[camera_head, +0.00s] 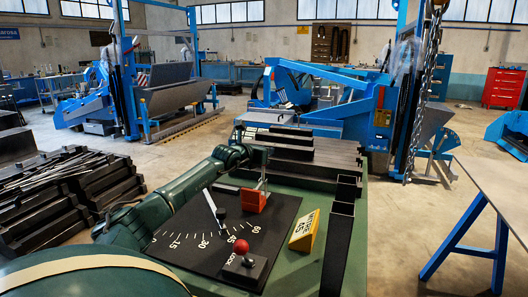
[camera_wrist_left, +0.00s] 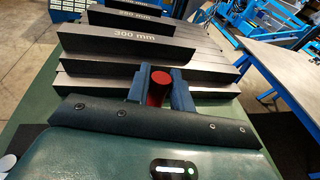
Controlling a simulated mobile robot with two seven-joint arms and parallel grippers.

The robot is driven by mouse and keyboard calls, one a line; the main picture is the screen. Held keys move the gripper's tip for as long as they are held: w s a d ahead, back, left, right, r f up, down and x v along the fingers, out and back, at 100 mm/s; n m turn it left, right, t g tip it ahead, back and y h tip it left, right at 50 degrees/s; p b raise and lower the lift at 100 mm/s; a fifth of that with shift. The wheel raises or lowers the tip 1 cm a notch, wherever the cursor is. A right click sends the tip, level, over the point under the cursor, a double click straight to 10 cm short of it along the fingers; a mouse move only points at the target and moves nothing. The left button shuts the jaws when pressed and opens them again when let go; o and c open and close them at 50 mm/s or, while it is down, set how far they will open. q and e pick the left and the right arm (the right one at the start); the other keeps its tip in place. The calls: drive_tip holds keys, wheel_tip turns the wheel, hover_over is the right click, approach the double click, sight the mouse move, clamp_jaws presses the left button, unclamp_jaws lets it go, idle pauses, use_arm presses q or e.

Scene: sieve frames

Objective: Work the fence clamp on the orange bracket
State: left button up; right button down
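The orange bracket (camera_head: 254,201) stands on the green bench at the back edge of the black scale plate. A thin grey upright part, probably the fence clamp (camera_head: 263,184), rises from it. My left arm comes in from the left, and its gripper (camera_head: 264,164) is above the bracket. In the left wrist view a red cylindrical grip (camera_wrist_left: 159,88) sits between the two blue-grey fingers, with no clear gap on either side. Whether this grip belongs to the clamp is hard to tell, since my wrist hides the join in the head view. My right gripper is out of view.
The scale plate (camera_head: 190,236) carries a pale pointer (camera_head: 210,204) and a red ball knob (camera_head: 241,246) beside LOCK lettering. A yellow mitre sign (camera_head: 304,231) and black upright channels (camera_head: 338,240) stand to the right. Dark stepped bars, one marked 300 mm (camera_wrist_left: 130,42), lie beyond the gripper.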

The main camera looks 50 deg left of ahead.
use_arm(q)
drive_tip(key=o, duration=0.4)
drive_tip(key=shift+c, duration=0.2)
drive_tip(key=shift+s+r, duration=0.1)
drive_tip(key=shift+s+d, duration=0.1)
drive_tip(key=shift+s, duration=0.35)
drive_tip(key=b+v, duration=0.1)
drive_tip(key=v, duration=1.1)
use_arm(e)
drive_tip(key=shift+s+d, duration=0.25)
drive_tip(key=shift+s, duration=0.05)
use_arm(q)
drive_tip(key=shift+d+r, duration=0.15)
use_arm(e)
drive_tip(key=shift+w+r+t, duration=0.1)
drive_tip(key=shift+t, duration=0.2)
